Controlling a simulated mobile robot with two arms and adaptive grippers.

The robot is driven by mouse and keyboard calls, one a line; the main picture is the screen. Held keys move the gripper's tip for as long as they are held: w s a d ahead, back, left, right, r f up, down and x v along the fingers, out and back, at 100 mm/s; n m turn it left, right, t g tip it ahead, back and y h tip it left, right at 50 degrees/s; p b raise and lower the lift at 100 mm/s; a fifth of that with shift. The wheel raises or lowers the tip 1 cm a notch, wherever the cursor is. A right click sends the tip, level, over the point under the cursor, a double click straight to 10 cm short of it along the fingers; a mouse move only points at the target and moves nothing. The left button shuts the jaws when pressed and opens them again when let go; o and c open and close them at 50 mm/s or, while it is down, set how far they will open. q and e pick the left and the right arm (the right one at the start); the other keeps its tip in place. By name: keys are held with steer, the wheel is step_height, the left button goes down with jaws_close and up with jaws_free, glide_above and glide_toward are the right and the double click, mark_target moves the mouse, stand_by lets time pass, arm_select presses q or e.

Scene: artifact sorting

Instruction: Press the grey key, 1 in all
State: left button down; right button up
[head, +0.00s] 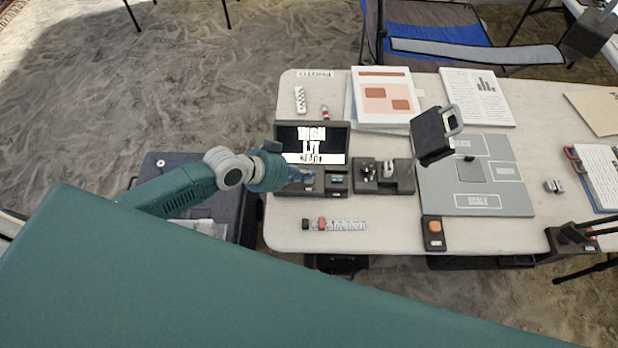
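A dark device with a lit screen (311,143) stands at the left end of the table, showing white text on black. Its lower front panel (318,193) has a small green-teal key (337,178) on the right. My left gripper (302,176) reaches in from the left, over the left part of this panel, just below the screen. The gripper covers much of that part, so I cannot make out a grey key clearly or tell whether the fingers touch it. Its fingers are too small to tell open from shut. My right gripper is not in view.
Right of the device are a dark holder (383,177) with small items and a grey mat (505,205). An orange button box (433,233) and a scale strip (342,224) lie near the front edge.

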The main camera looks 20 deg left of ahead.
arm_select(q)
steer(key=shift+f, duration=0.3)
stand_by(0.4)
steer(key=shift+r+p, duration=0.65)
steer(key=shift+r, duration=0.25)
step_height(320, 180, up, 5)
steer(key=p, duration=0.4)
steer(key=shift+r+p, duration=0.1)
steer(key=shift+p, duration=0.3)
stand_by(0.4)
